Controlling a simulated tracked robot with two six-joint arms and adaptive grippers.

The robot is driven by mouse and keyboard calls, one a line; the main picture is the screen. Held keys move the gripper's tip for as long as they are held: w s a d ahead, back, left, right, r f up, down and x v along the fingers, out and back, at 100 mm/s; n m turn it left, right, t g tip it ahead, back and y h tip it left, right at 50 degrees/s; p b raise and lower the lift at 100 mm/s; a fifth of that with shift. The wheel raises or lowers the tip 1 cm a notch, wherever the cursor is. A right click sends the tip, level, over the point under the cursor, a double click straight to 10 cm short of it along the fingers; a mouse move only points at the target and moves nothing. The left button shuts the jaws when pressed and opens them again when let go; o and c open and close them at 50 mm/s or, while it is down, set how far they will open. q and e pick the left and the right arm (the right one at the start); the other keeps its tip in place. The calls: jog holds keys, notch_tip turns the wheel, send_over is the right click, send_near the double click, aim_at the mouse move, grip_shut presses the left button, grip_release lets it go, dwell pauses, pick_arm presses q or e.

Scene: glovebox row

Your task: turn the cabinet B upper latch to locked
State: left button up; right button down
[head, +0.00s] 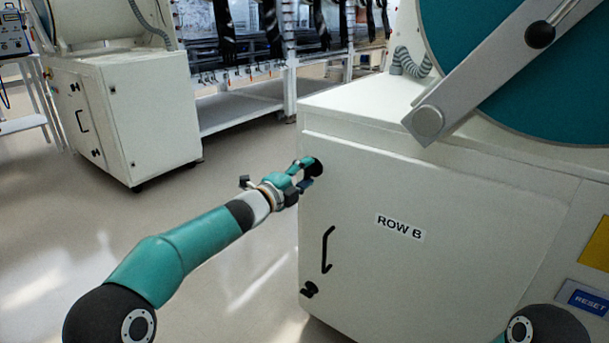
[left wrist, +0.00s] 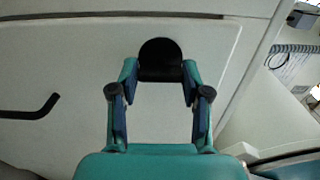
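The cabinet B upper latch (head: 316,168) is a black knob near the top left corner of the white cabinet door (head: 400,265) labelled ROW B. My left gripper (head: 306,174) is at this latch, reaching in from the left. In the left wrist view the black latch (left wrist: 160,58) sits between the two fingertips of my left gripper (left wrist: 160,80), which appear to touch it on both sides. The fingers partly hide the latch in the head view, and I cannot tell its turn angle. My right gripper is out of view.
A black door handle (head: 327,249) and a lower latch (head: 310,289) are below on the same door. A large teal disc with a grey lever (head: 470,80) rises above the cabinet. Another white cabinet (head: 150,120) stands at the back left. The floor between is clear.

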pick_arm(q)
jog(key=o, duration=0.4)
jog(key=shift+d+f, duration=0.25)
jog(key=shift+a+r, duration=0.15)
jog(key=shift+a, duration=0.1)
jog(key=shift+s+a, duration=0.15)
jog(key=v, duration=1.1)
jog(key=shift+s, duration=0.25)
jog(key=shift+a, duration=0.1)
